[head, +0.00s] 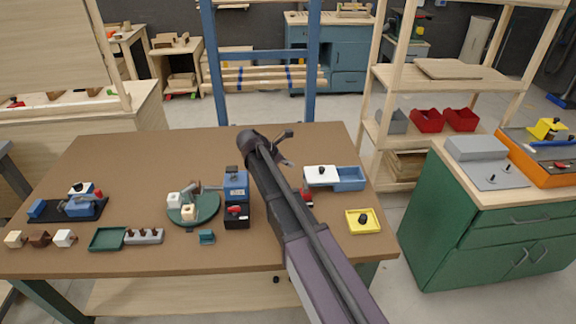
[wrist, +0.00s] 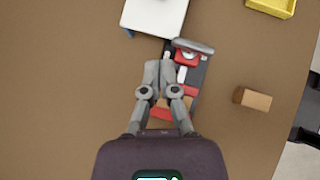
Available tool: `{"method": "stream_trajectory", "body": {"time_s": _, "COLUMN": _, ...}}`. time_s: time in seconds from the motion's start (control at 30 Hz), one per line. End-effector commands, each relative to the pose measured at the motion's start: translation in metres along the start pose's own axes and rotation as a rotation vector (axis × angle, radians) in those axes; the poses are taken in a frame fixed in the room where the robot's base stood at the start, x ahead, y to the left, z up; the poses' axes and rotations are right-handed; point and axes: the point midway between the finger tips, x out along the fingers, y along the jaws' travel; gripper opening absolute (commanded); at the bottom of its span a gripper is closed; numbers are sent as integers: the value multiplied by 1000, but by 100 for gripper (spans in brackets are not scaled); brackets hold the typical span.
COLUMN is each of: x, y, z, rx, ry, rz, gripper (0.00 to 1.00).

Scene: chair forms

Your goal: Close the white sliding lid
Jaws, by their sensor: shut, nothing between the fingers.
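The white sliding lid (head: 321,178) has a dark knob and covers the left part of a blue box (head: 349,180) near the right side of the brown table. The box's right part stands open, showing its blue inside. In the wrist view the white lid (wrist: 155,16) shows at the top edge, cut off by the frame. My gripper (wrist: 166,66) is shut and empty, over a red, grey and black item (wrist: 191,58). The lid lies beyond my fingertips in that view, apart from them. In the head view my arm hides part of the table.
A yellow tray (head: 374,230) stands in front of the box, near the table's right edge. A small wooden block (wrist: 252,99) lies right of my gripper in the wrist view. A blue-topped device (head: 236,185) and a green round plate (head: 207,211) stand left of my arm.

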Motion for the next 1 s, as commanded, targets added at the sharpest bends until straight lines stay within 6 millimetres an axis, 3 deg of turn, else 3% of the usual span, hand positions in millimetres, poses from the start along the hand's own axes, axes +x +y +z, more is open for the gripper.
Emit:
{"method": "stream_trajectory", "body": {"time_s": 0.8, "x": 87, "y": 0, "z": -4, "rx": 1, "ry": 0, "rz": 0, "gripper": 0}}
{"method": "stream_trajectory", "body": {"time_s": 1.0, "x": 101, "y": 0, "z": 18, "rx": 1, "ry": 0, "rz": 0, "gripper": 0}}
